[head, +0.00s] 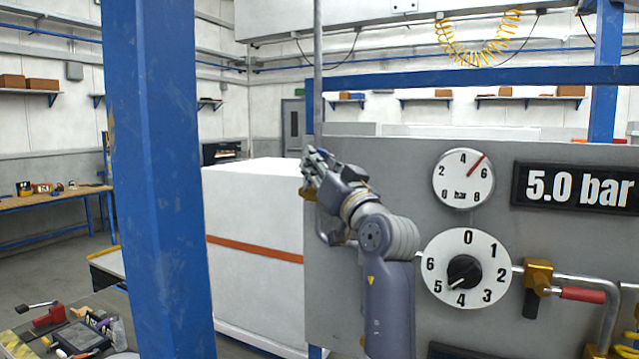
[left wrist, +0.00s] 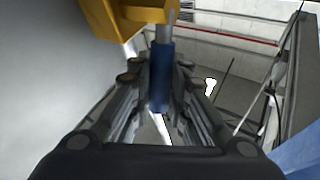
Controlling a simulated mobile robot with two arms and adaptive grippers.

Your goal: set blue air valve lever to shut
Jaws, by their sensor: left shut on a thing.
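The blue air valve lever (left wrist: 161,75) shows in the left wrist view, between the two fingers of my left gripper (left wrist: 158,85). It runs down the picture from the brass-yellow valve body (left wrist: 130,15) at the top. My left gripper is shut on the lever. In the head view my left gripper (head: 316,160) is at the left edge of the grey panel, by the vertical pipe. There my gripper and wrist hide the lever, and only a small brass-coloured bit shows beside them. My right gripper is in neither view.
The grey panel (head: 400,165) carries a round gauge (head: 463,178), a numbered dial (head: 466,272), and a display reading 5.0 bar (head: 578,187). A red-handled valve (head: 582,295) sits at right. A blue post (head: 155,180) stands at left, before a white cabinet (head: 255,205).

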